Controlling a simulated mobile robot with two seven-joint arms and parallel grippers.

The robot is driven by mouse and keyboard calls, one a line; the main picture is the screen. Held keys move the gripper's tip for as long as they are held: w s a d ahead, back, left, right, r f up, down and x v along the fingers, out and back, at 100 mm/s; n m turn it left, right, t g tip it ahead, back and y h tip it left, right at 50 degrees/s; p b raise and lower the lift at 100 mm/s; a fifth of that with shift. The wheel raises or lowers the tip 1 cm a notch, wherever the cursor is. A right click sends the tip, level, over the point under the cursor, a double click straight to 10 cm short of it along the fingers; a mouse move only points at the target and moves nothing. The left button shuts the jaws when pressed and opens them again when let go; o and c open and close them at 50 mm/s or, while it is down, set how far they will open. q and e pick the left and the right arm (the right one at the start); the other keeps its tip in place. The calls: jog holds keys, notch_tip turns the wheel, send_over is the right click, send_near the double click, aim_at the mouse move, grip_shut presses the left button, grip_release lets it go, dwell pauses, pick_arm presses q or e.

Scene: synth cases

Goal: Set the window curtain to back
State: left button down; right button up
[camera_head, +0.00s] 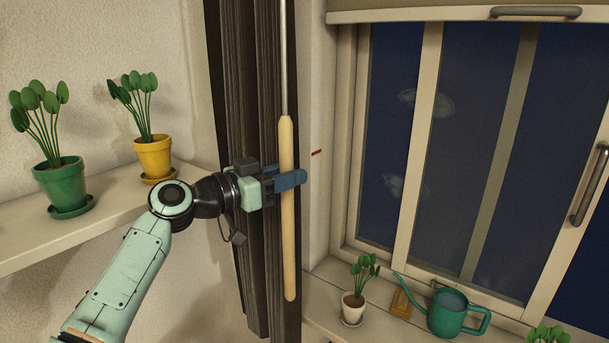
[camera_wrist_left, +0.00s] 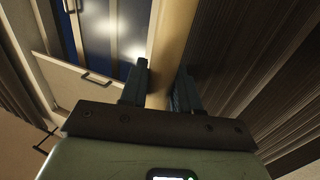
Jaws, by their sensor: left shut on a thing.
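The dark curtain (camera_head: 245,120) hangs in folds at the left side of the window (camera_head: 460,150). A wooden wand (camera_head: 286,240) on a thin metal rod hangs in front of the curtain. My left gripper (camera_head: 290,180) is shut on the wand around its middle. In the left wrist view, the wand (camera_wrist_left: 174,40) runs between the two fingers (camera_wrist_left: 162,88), with curtain folds (camera_wrist_left: 270,70) to its right. The wand hangs nearly upright. My right gripper is in neither view.
A shelf (camera_head: 105,215) at the left bears a green pot (camera_head: 60,180) and a yellow pot (camera_head: 154,157) with plants. The window sill bears a small white pot (camera_head: 352,307), a teal watering can (camera_head: 446,312) and a yellow object (camera_head: 401,303). A roller blind (camera_head: 450,10) is above.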

pick_arm(q)
jog(key=shift+w+a+r, duration=0.1)
jog(key=shift+w+a, duration=0.1)
jog(key=shift+a, duration=0.1)
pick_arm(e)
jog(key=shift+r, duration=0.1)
pick_arm(q)
jog(key=c, duration=0.9)
grip_release()
jog(key=shift+c, duration=0.2)
